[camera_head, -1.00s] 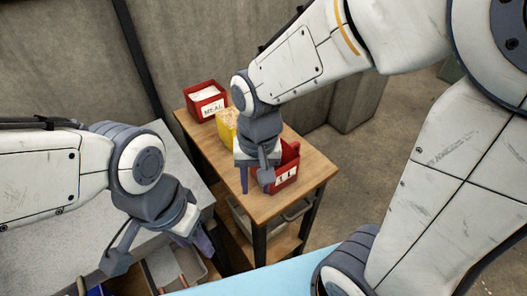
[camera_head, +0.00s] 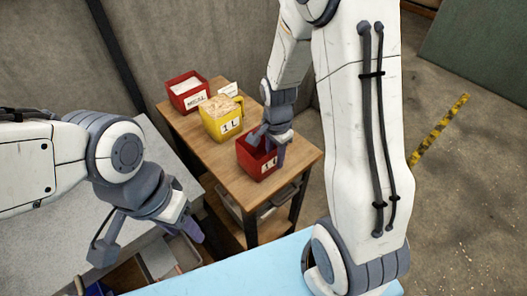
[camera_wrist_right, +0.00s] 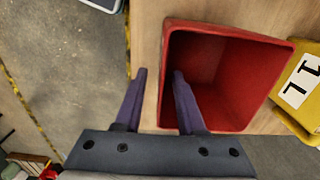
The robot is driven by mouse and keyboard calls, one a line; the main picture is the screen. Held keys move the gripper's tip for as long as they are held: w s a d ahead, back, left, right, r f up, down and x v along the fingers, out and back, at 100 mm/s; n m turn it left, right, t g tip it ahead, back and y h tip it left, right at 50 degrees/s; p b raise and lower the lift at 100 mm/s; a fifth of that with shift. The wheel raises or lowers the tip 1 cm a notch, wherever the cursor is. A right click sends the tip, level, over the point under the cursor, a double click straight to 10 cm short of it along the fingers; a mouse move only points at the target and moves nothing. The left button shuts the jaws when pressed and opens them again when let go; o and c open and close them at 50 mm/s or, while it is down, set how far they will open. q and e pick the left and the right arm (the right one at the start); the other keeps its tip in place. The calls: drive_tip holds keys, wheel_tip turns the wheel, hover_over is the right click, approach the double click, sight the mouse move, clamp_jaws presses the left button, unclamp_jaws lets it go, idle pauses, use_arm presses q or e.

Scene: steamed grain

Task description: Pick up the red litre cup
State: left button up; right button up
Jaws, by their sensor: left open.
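The red litre cup (camera_head: 251,160) stands upright on the front end of the wooden table and looks empty inside in the right wrist view (camera_wrist_right: 215,75). My right gripper (camera_head: 272,145) is at the cup's right side. In the right wrist view my right gripper (camera_wrist_right: 158,85) is open, with one purple finger over the cup's opening and the other outside its wall. The near wall lies between the fingers without being gripped. My left gripper (camera_head: 150,245) is open and empty at the lower left, away from the cup.
A yellow litre cup (camera_head: 222,118) with grain stands behind the red one on the wooden table (camera_head: 295,160). A red MEAL bin (camera_head: 187,92) and a small white card (camera_head: 228,89) are at the back. Trays are on the shelf below.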

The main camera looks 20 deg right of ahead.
drive_tip(key=shift+f, duration=1.45)
clamp_jaws()
